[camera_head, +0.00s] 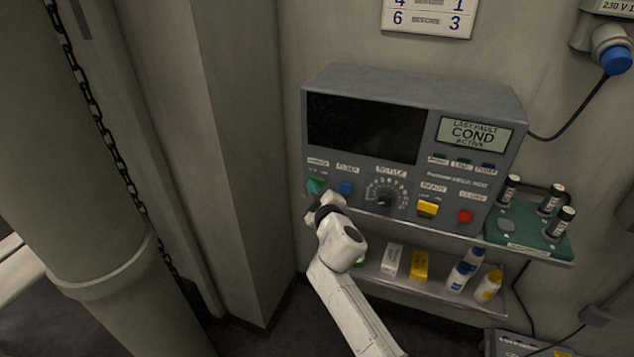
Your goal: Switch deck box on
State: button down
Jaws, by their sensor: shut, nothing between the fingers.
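The deck box is a grey control unit (410,150) on a wall shelf, with a dark, blank screen (366,128) at upper left. A small display (474,133) reads "LAST FAULT COND ACTIVE". Along the lower front are a green control (316,185) at far left, a blue button (346,188), a round dial (385,198), a yellow rocker (428,208) and a red button (464,216). My gripper (315,198) is shut and empty, close to the green control. I cannot tell whether it touches; the lower part of that control is partly hidden.
A green tray (526,240) with several dark cylinders stands right of the box. A lower shelf (440,288) holds boxes and several small bottles. A thick pipe (95,170) and a chain are at left. A black cable (565,128) runs to a blue plug (616,60).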

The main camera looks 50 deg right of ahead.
jog(key=shift+s+d+r, duration=0.1)
jog(key=shift+d+r, duration=0.05)
jog(key=shift+d, duration=0.5)
jog(key=shift+s+a, duration=0.1)
jog(key=shift+a, duration=0.15)
jog(key=shift+s+a+f+b, duration=0.15)
jog(key=shift+a+b, duration=0.2)
jog(key=shift+a, duration=0.6)
jog(key=shift+s+a+b, duration=0.15)
jog(key=shift+a+b, duration=0.2)
jog(key=shift+a, duration=0.55)
jog(key=shift+s+a+f+b, duration=0.15)
jog(key=shift+a+b, duration=0.2)
jog(key=shift+a, duration=0.6)
jog(key=shift+r, duration=0.1)
